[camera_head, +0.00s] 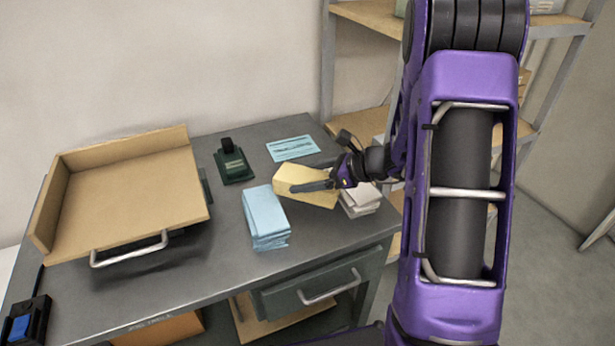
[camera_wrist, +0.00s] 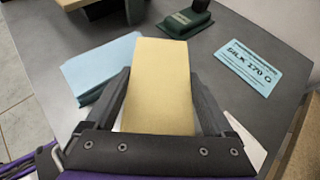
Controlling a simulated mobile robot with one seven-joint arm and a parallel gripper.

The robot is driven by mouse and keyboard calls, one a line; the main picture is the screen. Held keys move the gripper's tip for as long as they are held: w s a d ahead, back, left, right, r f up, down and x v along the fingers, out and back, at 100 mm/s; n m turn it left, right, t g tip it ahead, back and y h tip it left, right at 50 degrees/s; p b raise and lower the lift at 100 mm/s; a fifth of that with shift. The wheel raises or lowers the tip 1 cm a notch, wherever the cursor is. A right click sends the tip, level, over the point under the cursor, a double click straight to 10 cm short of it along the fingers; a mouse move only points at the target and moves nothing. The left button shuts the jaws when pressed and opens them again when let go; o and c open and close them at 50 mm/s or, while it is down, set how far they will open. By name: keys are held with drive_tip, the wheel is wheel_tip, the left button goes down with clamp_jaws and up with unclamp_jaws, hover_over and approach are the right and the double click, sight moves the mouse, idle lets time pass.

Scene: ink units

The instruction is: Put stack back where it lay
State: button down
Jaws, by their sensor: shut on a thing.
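My gripper (camera_head: 306,177) is shut on a pale yellow paper stack (camera_head: 295,172), one finger along each side of it. The stack fills the middle of the wrist view (camera_wrist: 158,85) and looks level and neat. It is over the right part of the grey desk; whether its underside touches anything is hidden. A light blue paper stack (camera_head: 266,215) stands on the desk just left of it. A white paper stack (camera_head: 360,199) lies at the right, partly hidden under my gripper.
A blue card (camera_head: 293,148) reading "SILK 170 G" in the wrist view (camera_wrist: 240,66) lies behind. A dark green stamp-like device (camera_head: 234,165) stands left of it. Shelves (camera_head: 365,106) stand behind right.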

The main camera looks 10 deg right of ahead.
unclamp_jaws()
drive_tip(key=shift+r, duration=0.1)
drive_tip(key=shift+r+p, duration=0.25)
drive_tip(key=shift+p, duration=0.05)
drive_tip(key=p+v, duration=0.2)
drive_tip(key=v, duration=1)
drive_tip(key=shift+r, duration=0.3)
